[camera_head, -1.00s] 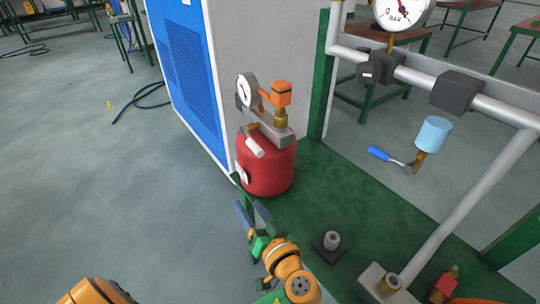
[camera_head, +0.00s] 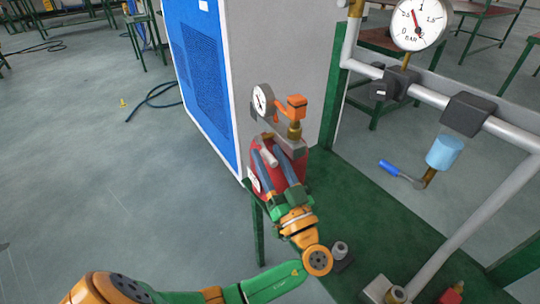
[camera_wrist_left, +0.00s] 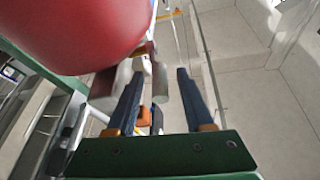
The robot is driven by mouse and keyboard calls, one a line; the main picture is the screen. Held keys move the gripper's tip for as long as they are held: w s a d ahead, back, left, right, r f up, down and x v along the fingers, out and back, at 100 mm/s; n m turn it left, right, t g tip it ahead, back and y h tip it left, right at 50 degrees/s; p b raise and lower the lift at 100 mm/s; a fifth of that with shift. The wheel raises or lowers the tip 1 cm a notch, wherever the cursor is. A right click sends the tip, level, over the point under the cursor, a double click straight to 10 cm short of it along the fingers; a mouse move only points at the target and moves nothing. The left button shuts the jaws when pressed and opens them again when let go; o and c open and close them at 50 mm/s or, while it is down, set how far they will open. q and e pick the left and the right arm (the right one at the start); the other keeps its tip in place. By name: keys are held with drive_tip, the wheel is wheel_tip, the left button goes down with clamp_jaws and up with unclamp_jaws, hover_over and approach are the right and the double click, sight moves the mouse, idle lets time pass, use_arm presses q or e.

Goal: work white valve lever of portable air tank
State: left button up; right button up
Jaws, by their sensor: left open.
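The portable air tank (camera_head: 297,178) is red and stands on the green platform against the grey cabinet side. Its valve block carries a round gauge, an orange-capped fitting (camera_head: 296,102) and a short white valve lever (camera_head: 268,158) pointing down toward me. My left gripper (camera_head: 270,152) is open in front of the tank, its two dark fingers on either side of the lever in the head view. In the left wrist view, the red tank (camera_wrist_left: 85,30) fills the upper left, and a pale lever (camera_wrist_left: 160,85) shows between the open fingers (camera_wrist_left: 160,73). Contact cannot be told. My right gripper is out of view.
A blue and grey cabinet (camera_head: 208,85) stands behind the tank. To the right, a grey pipe frame (camera_head: 475,195) carries a large gauge (camera_head: 418,23), a light blue cylinder (camera_head: 445,153) and a blue-handled lever (camera_head: 393,168). A pipe stub (camera_head: 340,249) stands on the platform.

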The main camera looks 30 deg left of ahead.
use_arm(q)
clamp_jaws()
drive_tip(key=shift+f, duration=0.1)
idle(1.2)
